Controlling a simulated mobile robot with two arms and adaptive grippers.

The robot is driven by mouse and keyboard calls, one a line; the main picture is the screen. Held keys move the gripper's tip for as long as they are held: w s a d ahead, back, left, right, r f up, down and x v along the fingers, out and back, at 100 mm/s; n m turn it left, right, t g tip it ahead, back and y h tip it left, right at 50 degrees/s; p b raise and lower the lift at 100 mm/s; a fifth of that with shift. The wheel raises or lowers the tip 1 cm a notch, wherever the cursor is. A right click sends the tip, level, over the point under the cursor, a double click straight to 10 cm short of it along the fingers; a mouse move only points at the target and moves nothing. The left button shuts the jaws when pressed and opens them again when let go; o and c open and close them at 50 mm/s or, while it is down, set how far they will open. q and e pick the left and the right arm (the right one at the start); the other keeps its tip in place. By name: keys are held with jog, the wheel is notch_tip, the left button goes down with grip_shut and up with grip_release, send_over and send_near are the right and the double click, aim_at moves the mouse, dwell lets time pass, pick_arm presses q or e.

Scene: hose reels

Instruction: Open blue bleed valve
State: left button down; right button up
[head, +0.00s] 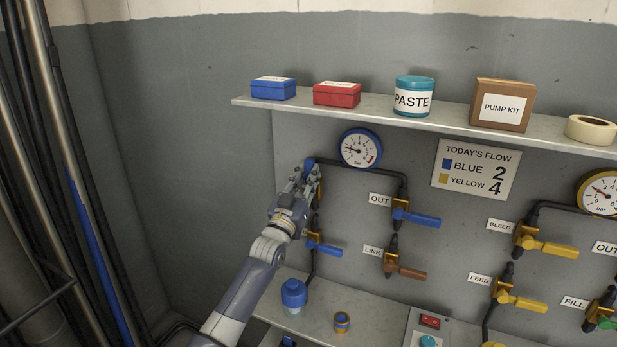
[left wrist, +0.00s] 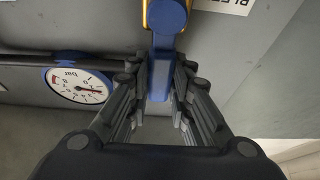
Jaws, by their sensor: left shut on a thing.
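My left gripper (head: 311,177) is at the panel, left of and below the blue-rimmed gauge (head: 359,148). In the left wrist view my left gripper (left wrist: 168,100) is shut on the blue bleed valve handle (left wrist: 165,45), with a finger on each side. A bit of yellow valve body shows at the handle's far end. The handle runs lengthwise between the fingers. In the head view the gripper and wrist hide most of this valve. The blue-rimmed gauge also shows upside down in the left wrist view (left wrist: 78,86). My right gripper is not in view.
Below my gripper is another blue-handled valve (head: 325,249). To the right are the OUT valve (head: 415,217) and the brown LINK valve (head: 403,270). A shelf (head: 437,122) with boxes and a paste tub runs above. A blue-capped bottle (head: 293,295) stands on the lower ledge.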

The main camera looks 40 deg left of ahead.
pick_arm(q)
jog(key=c, duration=1.4)
grip_release()
jog(key=shift+a, duration=0.1)
jog(key=shift+c, duration=0.2)
jog(key=v, duration=1.2)
